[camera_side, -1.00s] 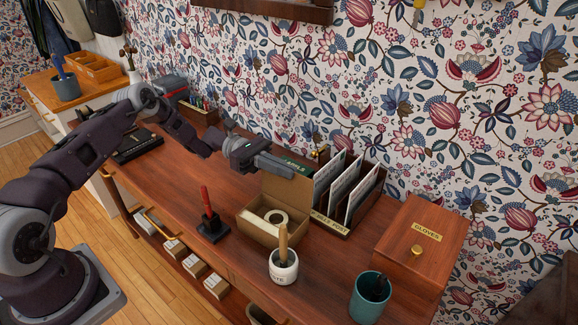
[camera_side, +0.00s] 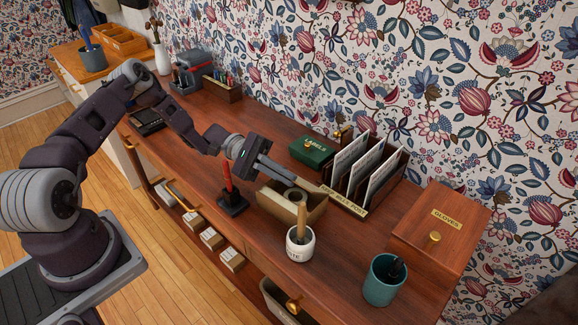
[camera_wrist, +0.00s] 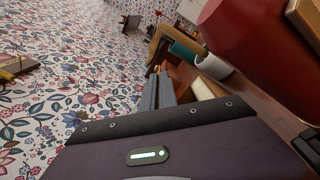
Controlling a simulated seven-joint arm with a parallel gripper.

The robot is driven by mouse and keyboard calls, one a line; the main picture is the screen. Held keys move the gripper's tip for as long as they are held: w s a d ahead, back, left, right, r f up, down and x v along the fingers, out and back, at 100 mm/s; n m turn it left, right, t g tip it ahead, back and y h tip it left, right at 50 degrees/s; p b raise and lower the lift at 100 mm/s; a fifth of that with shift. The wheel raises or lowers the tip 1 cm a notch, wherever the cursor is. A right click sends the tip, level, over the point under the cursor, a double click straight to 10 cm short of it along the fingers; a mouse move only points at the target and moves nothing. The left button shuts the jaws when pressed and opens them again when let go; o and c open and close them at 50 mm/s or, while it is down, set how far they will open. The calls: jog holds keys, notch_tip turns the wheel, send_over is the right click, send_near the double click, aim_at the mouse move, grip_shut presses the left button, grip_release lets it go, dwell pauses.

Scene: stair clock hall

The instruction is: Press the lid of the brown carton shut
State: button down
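A red-handled stamp (camera_side: 228,178) stands left of the carton. A white pot (camera_side: 300,250) with a wooden handle is in front. A letter rack (camera_side: 350,205) and green box (camera_side: 311,151) are behind. A teal cup (camera_side: 383,282) and gloves box (camera_side: 440,240) stand right.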

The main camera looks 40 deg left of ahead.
jog(key=shift+s+f+m, duration=0.25)
jog(key=shift+f+m, duration=0.1)
jog(key=shift+m, duration=0.55)
jog(key=shift+s+f+m, duration=0.25)
jog(key=shift+f+m, duration=0.1)
jog(key=shift+m, duration=0.55)
jog(key=c, duration=1.6)
grip_release()
jog(key=shift+c, duration=0.2)
jog(key=a, duration=0.7)
jog(key=shift+s, duration=0.25)
jog(key=a, duration=0.8)
jog(key=shift+s, duration=0.3)
